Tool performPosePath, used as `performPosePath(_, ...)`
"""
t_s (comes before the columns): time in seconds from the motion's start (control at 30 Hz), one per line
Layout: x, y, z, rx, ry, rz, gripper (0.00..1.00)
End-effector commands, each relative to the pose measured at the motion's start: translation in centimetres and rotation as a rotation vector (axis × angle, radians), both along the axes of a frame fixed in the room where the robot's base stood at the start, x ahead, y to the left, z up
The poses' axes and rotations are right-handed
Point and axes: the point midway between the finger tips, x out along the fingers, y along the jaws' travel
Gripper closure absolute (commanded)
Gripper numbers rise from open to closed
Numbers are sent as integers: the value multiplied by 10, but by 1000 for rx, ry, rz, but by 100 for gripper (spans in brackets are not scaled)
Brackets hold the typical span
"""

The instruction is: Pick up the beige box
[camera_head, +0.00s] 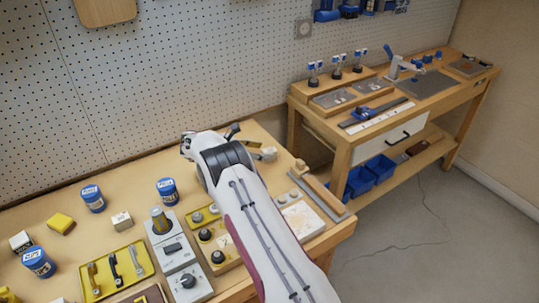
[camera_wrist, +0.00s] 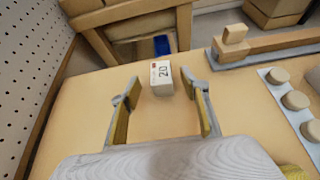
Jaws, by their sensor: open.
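A small pale beige box (camera_wrist: 162,78) with "20" and a red mark on its face sits upright on the wooden bench top. In the wrist view it is just ahead of my gripper (camera_wrist: 160,98), in line with the gap between the two open fingertips. The fingers are empty, and I cannot tell whether the box is partly between them. In the head view a pale box (camera_head: 269,153) shows beside my gripper (camera_head: 248,141), whose fingers are partly hidden by my arm. Another beige box (camera_head: 121,221) stands on the bench further left.
A wooden block on a grey rail (camera_head: 322,194) and a panel with round knobs (camera_wrist: 295,101) lie to the right. Blue jars (camera_head: 167,191), a yellow tool tray (camera_head: 117,272) and control boxes (camera_head: 188,281) fill the left. A pegboard wall (camera_head: 180,70) rises behind.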

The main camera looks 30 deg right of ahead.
Motion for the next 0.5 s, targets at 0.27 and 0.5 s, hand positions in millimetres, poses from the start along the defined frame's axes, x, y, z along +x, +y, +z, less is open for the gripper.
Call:
performPosePath(0.27, -2, -28, -14, -1, 0, -1, 55)
performPosePath(0.5, -2, -38, -18, -1, 0, -1, 55)
